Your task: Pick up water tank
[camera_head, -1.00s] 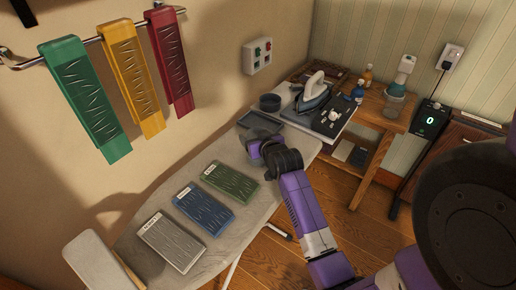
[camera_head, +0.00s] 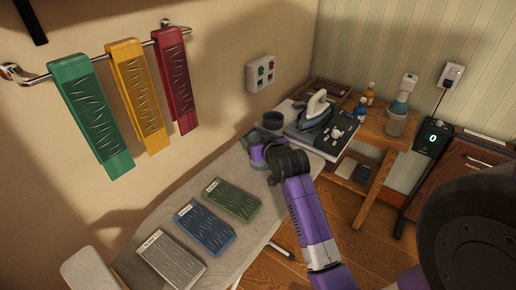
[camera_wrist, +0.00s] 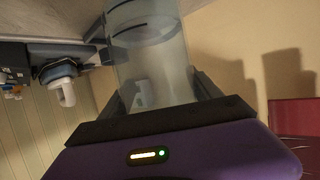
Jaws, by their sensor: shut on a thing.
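The water tank (camera_wrist: 150,55) is a clear, see-through cylinder with dark rings in the wrist view. It stands between the two dark fingers of my gripper (camera_wrist: 163,92), which is shut on it. In the head view my gripper (camera_head: 257,143) is over the far end of the ironing board (camera_head: 186,195), close to the wall. The tank is mostly hidden there by my wrist, so I cannot tell whether it touches the board.
A dark cup (camera_head: 272,121) and an iron (camera_head: 315,112) on a dark stand are just beyond my gripper. A wooden table (camera_head: 380,133) holds bottles. Green (camera_head: 232,199), blue (camera_head: 205,228) and grey (camera_head: 170,257) folded cloths lie on the board. Towels hang on the wall rail (camera_head: 40,78).

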